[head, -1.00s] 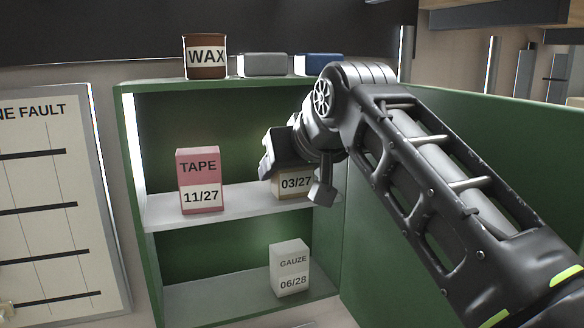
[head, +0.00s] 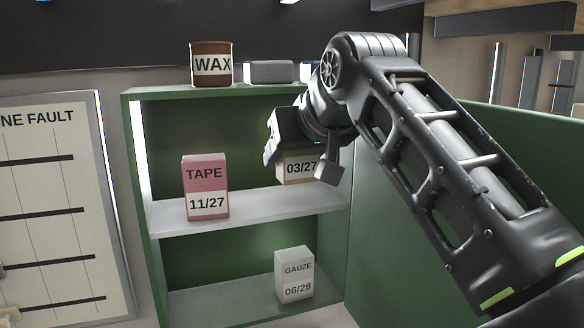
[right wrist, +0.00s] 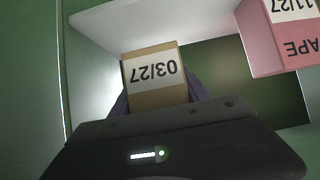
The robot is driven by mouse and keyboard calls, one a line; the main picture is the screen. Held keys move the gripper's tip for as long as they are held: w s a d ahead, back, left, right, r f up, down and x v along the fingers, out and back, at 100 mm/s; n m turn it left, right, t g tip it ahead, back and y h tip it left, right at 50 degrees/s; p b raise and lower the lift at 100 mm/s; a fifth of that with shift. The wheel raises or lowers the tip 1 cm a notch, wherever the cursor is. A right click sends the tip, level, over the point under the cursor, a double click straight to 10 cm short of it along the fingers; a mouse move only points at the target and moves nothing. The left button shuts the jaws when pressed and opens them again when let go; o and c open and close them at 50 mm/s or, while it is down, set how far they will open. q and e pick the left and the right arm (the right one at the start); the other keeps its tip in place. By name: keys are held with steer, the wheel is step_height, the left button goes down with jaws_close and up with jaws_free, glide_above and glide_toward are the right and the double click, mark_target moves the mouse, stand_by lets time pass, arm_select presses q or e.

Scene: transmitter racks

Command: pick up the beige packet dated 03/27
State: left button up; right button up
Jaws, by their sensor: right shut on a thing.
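The beige packet dated 03/27 (head: 299,168) is held between the fingers of my right gripper (head: 300,160), just above the middle shelf. Its label faces the head camera, and its top is hidden by the gripper. In the right wrist view the packet (right wrist: 155,72) appears upside down between the two fingers (right wrist: 158,98). My right gripper is shut on it. My left gripper is not in view.
The green cabinet (head: 140,190) has a pink TAPE box 11/27 (head: 205,187) left on the middle shelf (head: 240,210). A white GAUZE box 06/28 (head: 294,276) stands below. A WAX tin (head: 211,65) and a grey box (head: 269,72) sit on top. The cabinet's green side panel (head: 390,240) is at right.

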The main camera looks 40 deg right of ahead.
steer(key=s+a+b, duration=0.3)
steer(key=s+a, duration=0.8)
steer(key=a, duration=0.3)
steer(key=shift+s, duration=0.15)
steer(key=shift+f, duration=0.1)
